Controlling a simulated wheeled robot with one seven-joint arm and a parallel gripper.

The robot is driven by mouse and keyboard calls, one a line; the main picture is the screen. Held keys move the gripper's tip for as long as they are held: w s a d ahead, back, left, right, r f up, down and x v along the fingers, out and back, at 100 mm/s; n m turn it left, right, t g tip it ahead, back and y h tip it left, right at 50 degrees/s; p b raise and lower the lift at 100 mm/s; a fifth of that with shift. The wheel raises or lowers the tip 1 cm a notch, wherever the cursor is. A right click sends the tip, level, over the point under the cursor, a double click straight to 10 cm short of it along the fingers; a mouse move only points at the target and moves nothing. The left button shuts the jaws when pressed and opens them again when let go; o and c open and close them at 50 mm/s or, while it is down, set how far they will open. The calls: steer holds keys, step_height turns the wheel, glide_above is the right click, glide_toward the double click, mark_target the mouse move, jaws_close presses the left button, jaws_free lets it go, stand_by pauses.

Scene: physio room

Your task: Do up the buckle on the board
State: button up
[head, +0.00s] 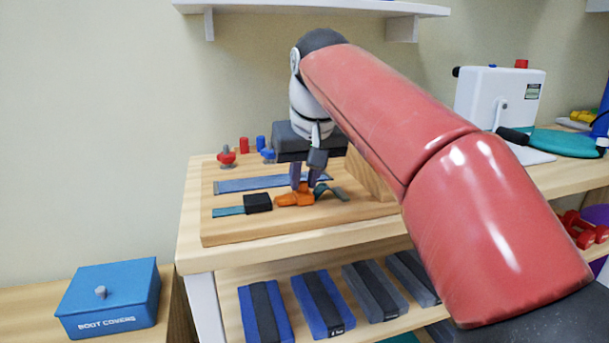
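A wooden board (230,230) lies on the table. On it are a black buckle half (258,203) on a short teal strap (229,211) and an orange buckle half (287,200) just to its right. A dark green strap (331,190) runs right from the orange half. A small gap seems to separate the two halves. My gripper (304,187) points down at the orange half, its fingers at or around its right end. I cannot tell whether the fingers touch or grip it. A blue-grey strap (250,184) lies behind the buckle.
A red knob (226,157) and a blue knob (268,154) stand at the board's back left. A wooden wedge (366,177) stands at its right. A shelf (320,8) hangs above. A blue box (108,298) sits lower left.

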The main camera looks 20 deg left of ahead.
mark_target(278, 200)
jaws_close()
steer(key=shift+s+a+p, duration=0.35)
steer(key=shift+s+a, duration=0.3)
steer(key=shift+a, duration=0.35)
steer(key=shift+s+a+p, duration=0.35)
steer(key=shift+s+a, duration=0.25)
steer(key=shift+a, duration=0.35)
steer(key=shift+o, duration=2.2)
jaws_free()
steer(key=shift+a, duration=0.1)
steer(key=shift+o, duration=0.2)
